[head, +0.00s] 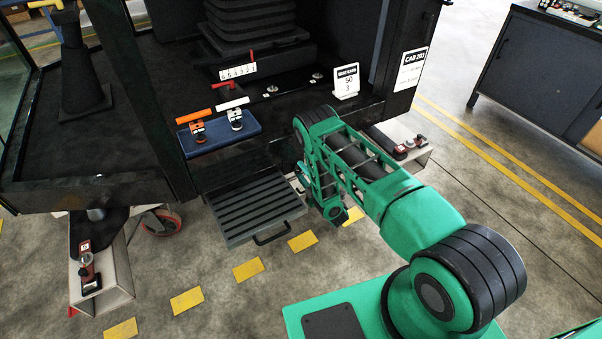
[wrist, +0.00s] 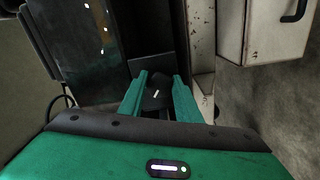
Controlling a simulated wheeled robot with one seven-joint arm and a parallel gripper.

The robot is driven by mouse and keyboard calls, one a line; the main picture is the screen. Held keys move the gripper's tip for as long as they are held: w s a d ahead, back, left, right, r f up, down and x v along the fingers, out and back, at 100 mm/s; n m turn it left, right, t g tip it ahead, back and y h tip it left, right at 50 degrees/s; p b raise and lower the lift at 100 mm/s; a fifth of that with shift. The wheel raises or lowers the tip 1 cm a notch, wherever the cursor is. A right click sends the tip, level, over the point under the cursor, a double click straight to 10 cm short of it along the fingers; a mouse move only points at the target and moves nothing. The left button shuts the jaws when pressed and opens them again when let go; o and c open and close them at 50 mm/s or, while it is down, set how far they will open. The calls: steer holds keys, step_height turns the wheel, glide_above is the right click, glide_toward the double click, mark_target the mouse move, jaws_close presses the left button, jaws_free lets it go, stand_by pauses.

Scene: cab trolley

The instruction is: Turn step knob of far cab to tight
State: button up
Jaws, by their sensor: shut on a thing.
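In the wrist view, my gripper (wrist: 160,98) has its two green fingers shut on a dark knob (wrist: 157,97). The knob has a short white mark on its face, and its sides are partly covered by the fingers. In the head view, the cab (head: 345,45) carries a white card reading CAB 203. Its ribbed black step (head: 250,208) hangs below the door opening, with a handle at its front edge. My arm reaches down just to the right of the step there, and it hides the knob and my fingertips. I cannot read any tight marking.
A blue tray (head: 222,143) with an orange and a white lever sits on the cab floor. Pale trolley supports (head: 118,272) with red-and-black clamps stand below the cab at left and right. A dark cabinet (head: 535,75) stands at the far right.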

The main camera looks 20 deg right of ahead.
steer(key=m, duration=0.5)
steer(key=shift+s+d+f+m, duration=0.1)
steer(key=shift+s+f+m, duration=0.05)
steer(key=shift+f+m, duration=0.15)
steer(key=m, duration=0.4)
steer(key=shift+f+m, duration=0.1)
steer(key=shift+m, duration=0.3)
steer(key=o, duration=1)
steer(key=shift+c, duration=0.2)
steer(key=shift+o, duration=0.5)
steer(key=shift+a, duration=0.2)
